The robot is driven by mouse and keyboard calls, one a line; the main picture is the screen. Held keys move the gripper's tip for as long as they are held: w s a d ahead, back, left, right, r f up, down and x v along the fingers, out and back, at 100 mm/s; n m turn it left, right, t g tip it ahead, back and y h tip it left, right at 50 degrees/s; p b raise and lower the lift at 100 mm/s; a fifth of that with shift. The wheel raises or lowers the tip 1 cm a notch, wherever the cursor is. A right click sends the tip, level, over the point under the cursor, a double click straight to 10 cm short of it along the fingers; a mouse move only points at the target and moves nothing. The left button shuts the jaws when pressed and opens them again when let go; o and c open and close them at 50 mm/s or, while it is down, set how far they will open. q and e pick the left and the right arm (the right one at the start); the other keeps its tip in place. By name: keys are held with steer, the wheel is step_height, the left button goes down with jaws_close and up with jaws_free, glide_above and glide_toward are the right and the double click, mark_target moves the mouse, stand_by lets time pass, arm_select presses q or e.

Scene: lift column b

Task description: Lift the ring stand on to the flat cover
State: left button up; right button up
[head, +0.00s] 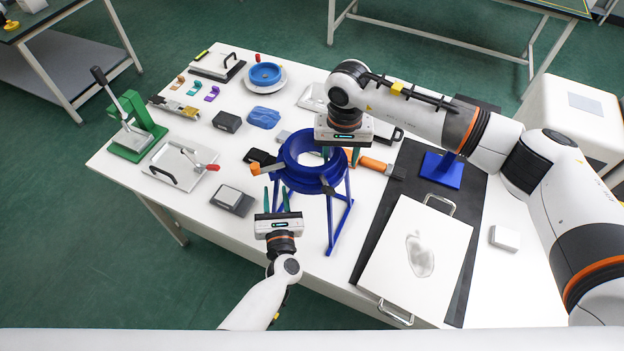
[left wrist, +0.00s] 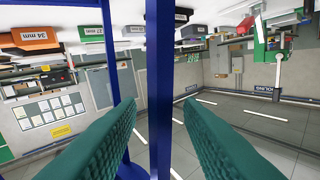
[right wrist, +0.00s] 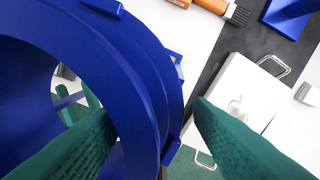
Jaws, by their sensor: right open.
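The blue ring stand (head: 300,179) stands upright on its legs at the table's front edge, left of the flat cover. The flat cover (head: 395,275) is a white plate with a handle at each end and a grey smudge, lying on a black mat. My left gripper (head: 276,190) is open at a stand leg; in the left wrist view the blue leg (left wrist: 160,80) shows between its green fingers, with no visible grip. My right gripper (head: 338,153) points down over the ring's right side, open; in the right wrist view the ring wall (right wrist: 145,55) shows between its fingers.
An orange-handled brush (head: 372,164) lies behind the stand, near a blue bracket (head: 442,170). A small white block (head: 505,238) is right of the mat (head: 462,270). A grey-topped block (head: 231,199) and a green press (head: 133,135) are to the left.

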arm_select(q)
steer(key=shift+w+a, duration=0.2)
steer(key=shift+w, duration=0.9)
arm_select(e)
steer(key=shift+w+f, duration=0.1)
steer(key=shift+f, duration=1)
arm_select(q)
jaws_close()
arm_select(e)
steer(key=c, duration=0.8)
jaws_close()
arm_select(q)
steer(key=shift+r, duration=0.2)
arm_select(e)
steer(key=shift+w+r, duration=0.1)
steer(key=shift+r, duration=0.15)
